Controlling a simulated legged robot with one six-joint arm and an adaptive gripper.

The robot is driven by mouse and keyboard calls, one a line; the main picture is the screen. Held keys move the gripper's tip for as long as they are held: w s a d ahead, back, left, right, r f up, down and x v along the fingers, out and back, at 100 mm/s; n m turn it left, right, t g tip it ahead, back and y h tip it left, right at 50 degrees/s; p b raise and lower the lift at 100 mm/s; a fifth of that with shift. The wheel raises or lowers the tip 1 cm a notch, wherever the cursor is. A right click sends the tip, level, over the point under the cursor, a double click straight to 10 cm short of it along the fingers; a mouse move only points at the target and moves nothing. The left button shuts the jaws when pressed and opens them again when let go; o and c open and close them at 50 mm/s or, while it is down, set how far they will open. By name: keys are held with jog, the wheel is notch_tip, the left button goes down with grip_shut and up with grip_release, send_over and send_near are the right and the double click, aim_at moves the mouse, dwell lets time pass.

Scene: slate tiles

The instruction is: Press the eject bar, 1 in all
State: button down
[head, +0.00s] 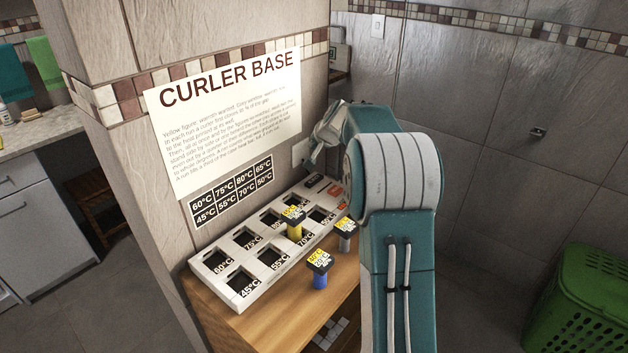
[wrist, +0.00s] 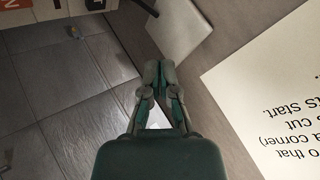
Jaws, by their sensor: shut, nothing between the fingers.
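The curler base (head: 225,285) is a white sloped panel with two rows of dark square wells marked with temperatures. At its far right end are a dark label (head: 315,181) and an orange patch (head: 336,191), too small to read. I cannot make out for certain which part is the eject bar; my arm hides some of that end. My gripper (head: 313,163) is shut and empty, above the far end of the base near the wall. In the wrist view its fingertips (wrist: 159,66) are together, with nothing between them.
A yellow curler (head: 295,230) stands at the base's wells. A blue curler (head: 320,278) and a grey curler (head: 345,240) stand on the wooden top (head: 262,325) in front. A white wall plate (wrist: 183,28) is close beyond my fingertips. A green basket (head: 575,300) is at right.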

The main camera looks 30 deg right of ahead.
aim_at(312, 178)
jog(key=shift+f, duration=4.45)
jog(key=shift+s+f, duration=0.1)
jog(key=shift+f, duration=0.2)
jog(key=shift+f, duration=0.55)
jog(key=shift+r, duration=0.95)
jog(key=shift+r, duration=2.55)
